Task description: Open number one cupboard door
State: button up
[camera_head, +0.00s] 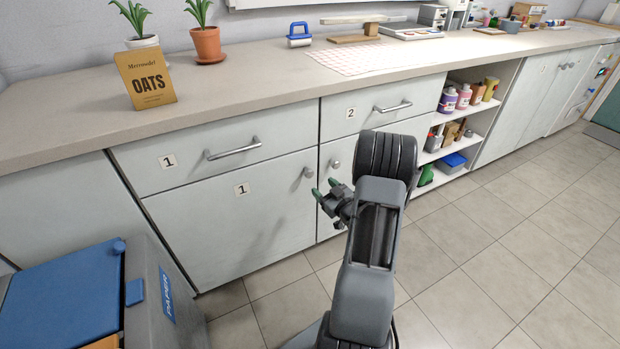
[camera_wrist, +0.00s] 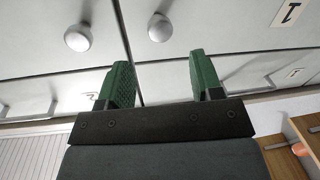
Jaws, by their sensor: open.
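The number one cupboard door (camera_head: 225,225) is a pale grey panel under the number one drawer (camera_head: 195,160), flat against the cabinet and closed. Its round knob (camera_head: 308,172) sits near the top right corner. In the wrist view, which looks upside down, this knob (camera_wrist: 159,27) is right of the door seam and the number two door's knob (camera_wrist: 78,37) is left of it. My gripper (camera_head: 325,188) has green fingertips, spread apart and empty, in front of the cabinet close to the knobs. The fingers (camera_wrist: 163,80) show apart in the wrist view, with no knob between them.
Bar handles stick out from the number one drawer (camera_head: 233,149) and number two drawer (camera_head: 393,106). A grey bin with a blue lid (camera_head: 65,295) stands at the lower left, near the door's left side. Open shelves (camera_head: 455,140) are at right. The tiled floor (camera_head: 480,260) is clear.

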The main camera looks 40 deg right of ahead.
aim_at(310, 175)
jog(key=w+b, duration=0.1)
jog(key=w, duration=0.7)
jog(key=shift+w, duration=0.25)
jog(key=shift+c, duration=0.2)
grip_shut()
